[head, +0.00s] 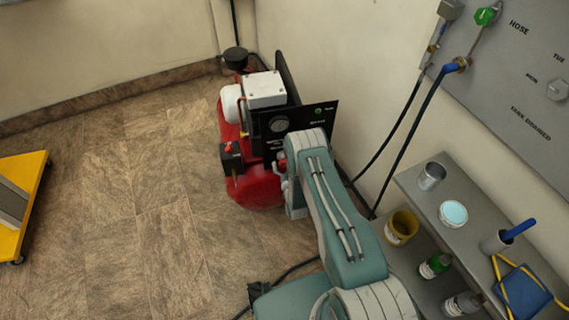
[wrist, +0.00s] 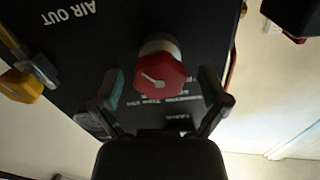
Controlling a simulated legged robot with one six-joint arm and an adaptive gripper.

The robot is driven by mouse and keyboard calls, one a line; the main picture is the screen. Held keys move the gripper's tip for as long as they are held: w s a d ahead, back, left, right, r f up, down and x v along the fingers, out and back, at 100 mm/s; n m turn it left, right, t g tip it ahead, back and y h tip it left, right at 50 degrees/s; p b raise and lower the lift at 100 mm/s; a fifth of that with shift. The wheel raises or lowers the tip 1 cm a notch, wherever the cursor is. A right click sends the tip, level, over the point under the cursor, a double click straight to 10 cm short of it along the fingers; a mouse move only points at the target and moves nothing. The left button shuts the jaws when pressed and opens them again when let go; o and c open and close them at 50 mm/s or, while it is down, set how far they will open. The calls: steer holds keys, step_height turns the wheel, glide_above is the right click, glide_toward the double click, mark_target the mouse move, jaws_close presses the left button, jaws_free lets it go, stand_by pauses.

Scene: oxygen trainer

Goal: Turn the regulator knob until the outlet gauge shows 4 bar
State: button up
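The red regulator knob (wrist: 162,73) with a white pointer mark sits on a black panel in the wrist view. My gripper (wrist: 162,90) is open, with one fingertip on each side of the knob and a visible gap at both sides. In the head view my arm covers most of the gripper and the knob. A round gauge (head: 280,124) shows on the panel of the red compressor (head: 258,190); its reading is too small to tell, and I cannot tell whether it is the outlet gauge.
A yellow valve handle (wrist: 20,86) sits near the "AIR OUT" label. In the head view, a grey shelf (head: 408,184) with cans and bottles stands right of my arm. Hoses (head: 402,140) hang from the wall panel. A yellow cart (head: 30,190) is at left; floor between is clear.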

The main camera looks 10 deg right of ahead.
steer(key=c, duration=1)
steer(key=shift+o, duration=0.2)
steer(key=shift+n, duration=0.7)
steer(key=o, duration=1.1)
steer(key=shift+o, duration=0.2)
